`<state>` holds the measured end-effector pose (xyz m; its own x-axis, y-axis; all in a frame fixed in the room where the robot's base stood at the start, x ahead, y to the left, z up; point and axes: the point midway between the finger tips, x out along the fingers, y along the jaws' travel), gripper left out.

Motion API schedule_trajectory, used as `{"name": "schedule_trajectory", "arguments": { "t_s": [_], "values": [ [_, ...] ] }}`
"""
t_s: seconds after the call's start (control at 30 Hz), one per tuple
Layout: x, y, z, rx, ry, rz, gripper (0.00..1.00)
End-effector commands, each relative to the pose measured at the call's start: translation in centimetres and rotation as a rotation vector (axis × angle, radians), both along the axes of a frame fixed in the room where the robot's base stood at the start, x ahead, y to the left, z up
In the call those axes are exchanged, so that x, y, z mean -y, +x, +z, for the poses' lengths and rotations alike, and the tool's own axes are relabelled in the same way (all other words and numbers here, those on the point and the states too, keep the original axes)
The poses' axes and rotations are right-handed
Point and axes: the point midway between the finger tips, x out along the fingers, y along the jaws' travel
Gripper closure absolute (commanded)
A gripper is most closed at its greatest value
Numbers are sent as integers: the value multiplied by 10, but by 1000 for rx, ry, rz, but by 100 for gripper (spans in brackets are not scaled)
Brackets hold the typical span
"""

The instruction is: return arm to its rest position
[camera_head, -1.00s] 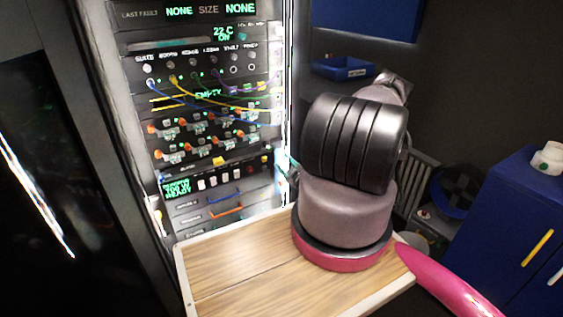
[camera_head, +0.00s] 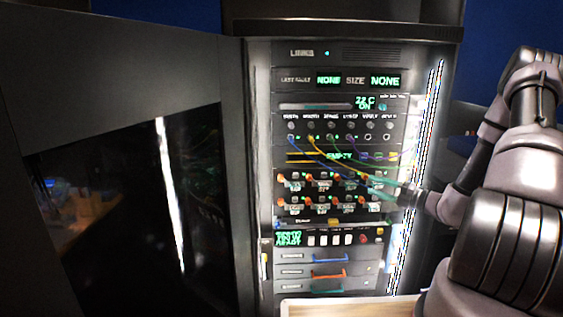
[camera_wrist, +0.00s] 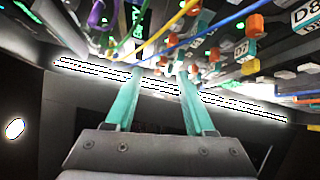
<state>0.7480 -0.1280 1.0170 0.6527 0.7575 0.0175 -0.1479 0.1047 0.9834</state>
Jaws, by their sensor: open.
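My arm (camera_head: 502,200) comes in from the right side of the head view and bends toward the rack. My gripper (camera_head: 380,187) is at the right part of the rack front, by the rows of orange-tipped connectors and the hanging cables. In the wrist view my gripper (camera_wrist: 161,74) shows two teal fingers spread apart with nothing held between them. Blue, yellow and purple cables cross close in front of and above the fingertips there. I cannot tell whether any cable touches the fingers.
The lit rack (camera_head: 325,130) has cables on its upper panel and drawers with coloured handles (camera_head: 330,273) lower down. A dark open door (camera_head: 120,170) stands at the left. A wooden shelf (camera_head: 350,306) juts out below. A bright light strip (camera_head: 418,180) runs down the rack's right side.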

Motion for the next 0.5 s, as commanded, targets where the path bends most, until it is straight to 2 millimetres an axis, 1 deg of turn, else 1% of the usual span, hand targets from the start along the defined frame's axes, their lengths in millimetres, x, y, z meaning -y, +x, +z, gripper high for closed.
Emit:
{"name": "schedule_trajectory", "arguments": {
  "t_s": [0.03,0.1,0.17,0.2,0.3,0.5],
  "values": [
    [-14,-5,21,63,-92,76,46],
    [-32,-16,44,151,-217,181,46],
    [-47,-27,62,231,-322,269,46],
    [-56,-35,74,285,-390,328,46],
    [-75,-57,100,426,-559,471,46],
    [-101,-104,144,727,-882,748,46]
  ]
}}
